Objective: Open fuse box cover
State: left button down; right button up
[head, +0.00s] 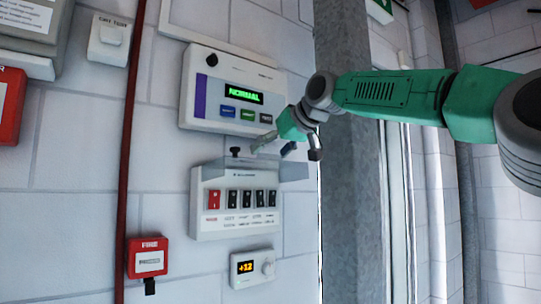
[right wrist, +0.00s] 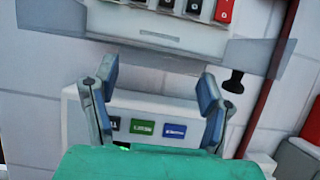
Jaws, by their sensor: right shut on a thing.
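The white fuse box (head: 236,222) is on the wall, with one red switch and several black switches. Its clear cover (head: 290,172) is tilted up and stands out from the top of the box, leaving the switches uncovered. In the right wrist view the picture is turned over, and the see-through cover (right wrist: 55,45) spans the top. My right gripper (head: 270,143) is at the cover's raised edge, just below the alarm panel. In the right wrist view its fingers (right wrist: 155,85) are spread wide at that edge, shut on the cover; the exact contact is unclear. My left gripper is out of view.
The alarm panel (head: 215,75) with a green NORMAL display is right above. A small black knob (head: 235,152) is on the wall by the box. A thermostat (head: 252,268) is below, a red fire box (head: 147,258) lower left, and a grey column (head: 350,220) to the right.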

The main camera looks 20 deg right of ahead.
jog(key=shift+f, duration=0.3)
jog(key=o, duration=1.6)
jog(key=shift+o, duration=0.7)
jog(key=shift+w, duration=0.35)
jog(key=shift+s+r, duration=0.1)
jog(key=shift+s, duration=0.05)
jog(key=v, duration=1.1)
jog(key=shift+d, duration=0.25)
jog(key=shift+s+a, duration=0.1)
